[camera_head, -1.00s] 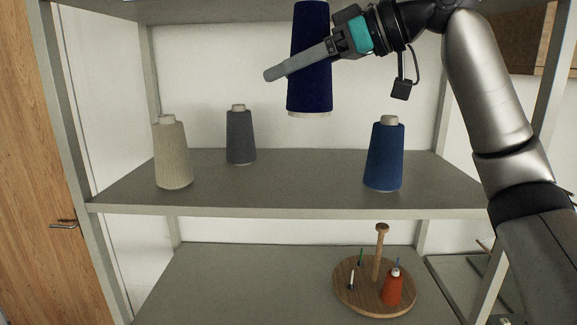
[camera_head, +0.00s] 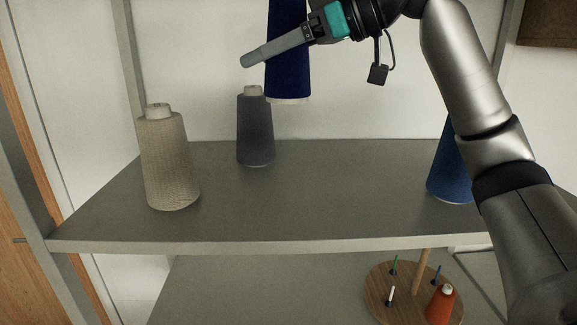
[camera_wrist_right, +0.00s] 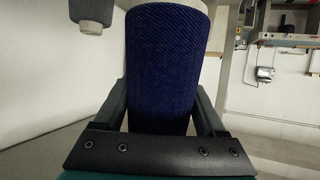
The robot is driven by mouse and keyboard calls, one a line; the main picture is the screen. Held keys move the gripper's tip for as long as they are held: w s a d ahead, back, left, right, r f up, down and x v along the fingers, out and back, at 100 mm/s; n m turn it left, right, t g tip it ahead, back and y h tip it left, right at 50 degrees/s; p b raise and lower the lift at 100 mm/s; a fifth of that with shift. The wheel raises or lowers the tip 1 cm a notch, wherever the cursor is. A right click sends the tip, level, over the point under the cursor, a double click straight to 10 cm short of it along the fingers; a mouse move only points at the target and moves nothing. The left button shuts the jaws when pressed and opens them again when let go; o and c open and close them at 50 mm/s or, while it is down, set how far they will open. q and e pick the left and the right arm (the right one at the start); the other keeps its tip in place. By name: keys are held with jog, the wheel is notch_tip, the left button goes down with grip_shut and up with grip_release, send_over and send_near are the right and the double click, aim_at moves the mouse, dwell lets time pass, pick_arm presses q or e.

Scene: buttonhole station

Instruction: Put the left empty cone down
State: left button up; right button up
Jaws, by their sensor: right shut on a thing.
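My right gripper (camera_head: 290,45) is shut on a dark navy thread cone (camera_head: 288,82) and holds it above the upper shelf. The cone is upright and its top is cut off by the head view's upper edge. In the right wrist view the navy cone (camera_wrist_right: 165,60) sits between the two fingers, and a grey cone shows at the upper left (camera_wrist_right: 92,12). No plainly empty cone shows; the cone in hand is wound with navy thread. My left gripper is not in view.
On the upper shelf (camera_head: 300,215) stand a beige cone (camera_head: 170,160), a grey cone (camera_head: 255,130) and a blue cone (camera_head: 447,175) partly hidden behind my right arm. The shelf's middle is clear. Below, a round wooden stand (camera_head: 380,295) holds an orange spool (camera_head: 440,305).

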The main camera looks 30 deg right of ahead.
notch_tip(320, 180, down, 17)
jog(key=b, duration=0.6)
jog(key=shift+f, duration=0.15)
jog(key=o, duration=0.9)
jog(key=shift+f+b, duration=0.1)
jog(key=shift+b, duration=0.2)
jog(key=o, duration=0.4)
jog(key=shift+o, duration=0.2)
